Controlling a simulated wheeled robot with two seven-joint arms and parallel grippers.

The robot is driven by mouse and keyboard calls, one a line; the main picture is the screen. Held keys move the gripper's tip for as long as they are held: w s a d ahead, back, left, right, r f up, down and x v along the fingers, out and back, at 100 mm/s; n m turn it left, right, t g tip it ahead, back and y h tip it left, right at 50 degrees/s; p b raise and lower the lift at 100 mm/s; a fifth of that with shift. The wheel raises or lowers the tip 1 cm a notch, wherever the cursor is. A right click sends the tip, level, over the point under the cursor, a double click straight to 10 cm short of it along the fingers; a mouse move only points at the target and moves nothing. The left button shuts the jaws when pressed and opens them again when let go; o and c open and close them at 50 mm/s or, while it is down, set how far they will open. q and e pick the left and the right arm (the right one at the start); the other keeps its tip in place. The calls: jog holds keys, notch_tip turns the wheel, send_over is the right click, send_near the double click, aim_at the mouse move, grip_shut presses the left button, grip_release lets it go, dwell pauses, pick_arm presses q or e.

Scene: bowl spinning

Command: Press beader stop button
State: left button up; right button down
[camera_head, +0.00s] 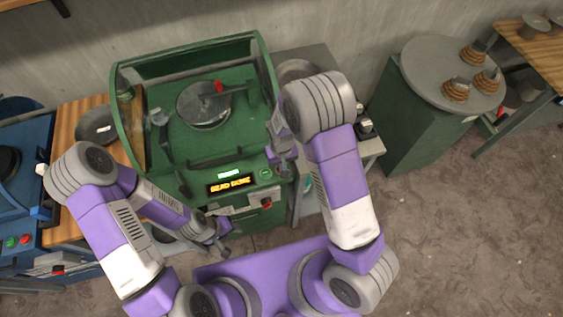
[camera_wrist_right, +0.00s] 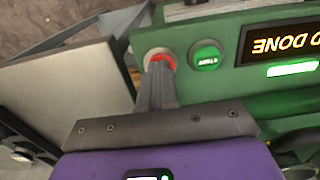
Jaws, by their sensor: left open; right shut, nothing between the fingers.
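The green beader (camera_head: 190,150) stands in the middle of the head view, its display (camera_head: 231,185) reading "BEAD DONE". In the right wrist view the red stop button (camera_wrist_right: 165,58) sits in a pale ring beside the green start button (camera_wrist_right: 207,57). My right gripper (camera_wrist_right: 158,68) is shut and empty, its fingertips over the red button and partly covering it; whether they touch I cannot tell. In the head view my right gripper (camera_head: 284,170) is at the panel's right end and hides the red button. My left gripper (camera_head: 222,240) is open and empty by the beader's front.
A disc with a red-handled clamp (camera_head: 204,105) lies inside the beader's guard. A blue machine (camera_head: 20,200) and a wooden table (camera_head: 75,120) with a bowl (camera_head: 96,126) are left. A grey table adjoins the beader's right side. A green round-topped stand (camera_head: 425,130) is further right.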

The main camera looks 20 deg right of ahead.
jog(key=shift+s+f+b, duration=0.1)
jog(key=shift+f+b, duration=0.65)
jog(key=shift+f, duration=0.2)
jog(key=shift+s, duration=0.4)
jog(key=shift+f, duration=0.15)
jog(key=r+p, duration=0.1)
jog(key=r, duration=0.1)
jog(key=r+p, duration=0.2)
jog(key=w+r+p, duration=0.1)
jog(key=r, duration=0.1)
notch_tip(320, 180, up, 9)
jog(key=shift+r+p, duration=0.2)
jog(key=shift+p, duration=0.1)
